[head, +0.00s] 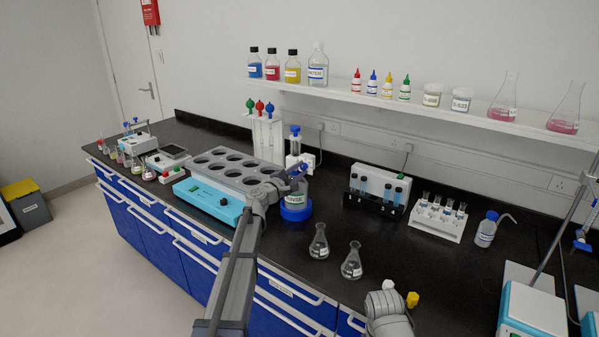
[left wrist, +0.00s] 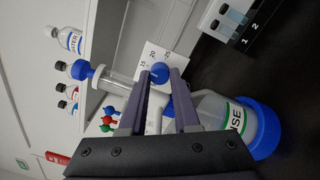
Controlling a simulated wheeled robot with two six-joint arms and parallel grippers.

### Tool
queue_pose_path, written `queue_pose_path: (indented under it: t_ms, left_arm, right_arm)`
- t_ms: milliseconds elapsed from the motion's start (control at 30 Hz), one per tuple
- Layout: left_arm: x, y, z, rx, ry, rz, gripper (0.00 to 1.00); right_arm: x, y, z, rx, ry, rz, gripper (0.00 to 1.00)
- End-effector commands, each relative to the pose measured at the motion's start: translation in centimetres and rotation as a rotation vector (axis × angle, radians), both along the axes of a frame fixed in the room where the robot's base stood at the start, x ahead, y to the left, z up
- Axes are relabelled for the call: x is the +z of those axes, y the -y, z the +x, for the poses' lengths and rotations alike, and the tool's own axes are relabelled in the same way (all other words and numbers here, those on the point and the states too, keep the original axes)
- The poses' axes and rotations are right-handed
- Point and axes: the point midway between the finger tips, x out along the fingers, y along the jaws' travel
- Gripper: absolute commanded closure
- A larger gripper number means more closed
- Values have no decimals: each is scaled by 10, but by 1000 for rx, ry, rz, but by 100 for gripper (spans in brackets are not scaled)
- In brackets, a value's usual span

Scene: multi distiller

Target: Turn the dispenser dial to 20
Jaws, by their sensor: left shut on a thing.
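The dispenser bottle (head: 295,205) stands on the black bench with a blue ring at its base. A plunger with a blue cap (head: 295,130) rises from its top. In the left wrist view, the dispenser's white scale plate (left wrist: 153,55) shows 15, 20 and 25. A blue dial knob (left wrist: 160,72) sits in front of the plate, between the fingertips. My left gripper (head: 299,170) is shut on this knob; it also shows in the left wrist view (left wrist: 161,80). The pointer setting cannot be read. Only part of my right arm shows; its fingers are not visible.
A grey rack (head: 232,170) with round holes on a turquoise unit (head: 207,200) stands left of the bottle. Vial racks (head: 376,190) (head: 438,218) stand farther right. A shelf (head: 430,103) with bottles runs above.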

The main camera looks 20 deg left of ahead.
Motion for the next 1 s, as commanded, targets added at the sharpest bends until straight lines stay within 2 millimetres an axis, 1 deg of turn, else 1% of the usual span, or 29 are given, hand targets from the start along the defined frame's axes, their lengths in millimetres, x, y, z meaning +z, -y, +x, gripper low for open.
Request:
queue_pose_path:
  t_ms: [200,500,700,1000]
  left_arm:
    - [0,0,0,0,69,192,100]
    - [0,0,0,-1,154,425,100]
    - [0,0,0,-1,194,538,100]
    - [0,0,-1,-1,227,626,100]
  right_arm:
    - [-1,0,0,0,0,0,50]
    - [-2,0,0,0,0,0,50]
    - [-2,0,0,0,0,0,50]
    - [-2,0,0,0,0,0,50]
